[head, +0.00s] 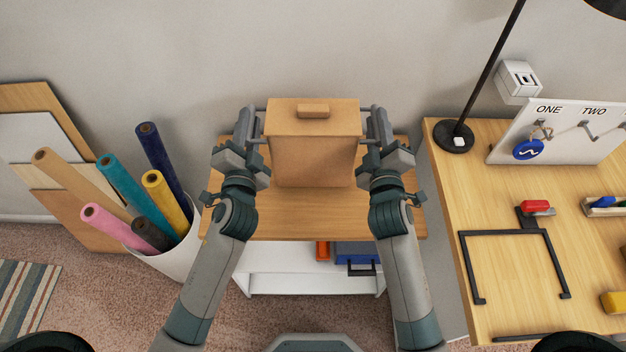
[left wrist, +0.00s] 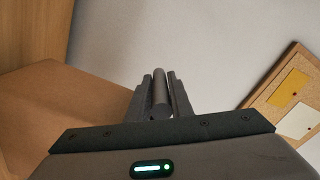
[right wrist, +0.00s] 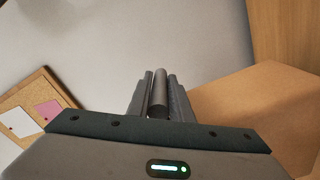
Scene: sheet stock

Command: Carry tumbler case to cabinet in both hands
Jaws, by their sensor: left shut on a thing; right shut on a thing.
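The tumbler case (head: 315,158) is a plain brown box with a lid and a small wooden knob, upright in the middle of the head view. It has a grey bar handle on each side. My left gripper (head: 251,125) is shut on the left handle (left wrist: 160,88), and my right gripper (head: 377,125) is shut on the right handle (right wrist: 159,88). The cabinet (head: 310,222) has a wooden top and a white open body below. The case is over the back part of this top; whether its base touches is unclear.
A workbench (head: 450,220) stands close on the right, with a black lamp (head: 455,137), a white sign board and a black frame. A white bin (head: 176,262) of coloured rolls stands on the left. A wall is behind. The cabinet top's front part is clear.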

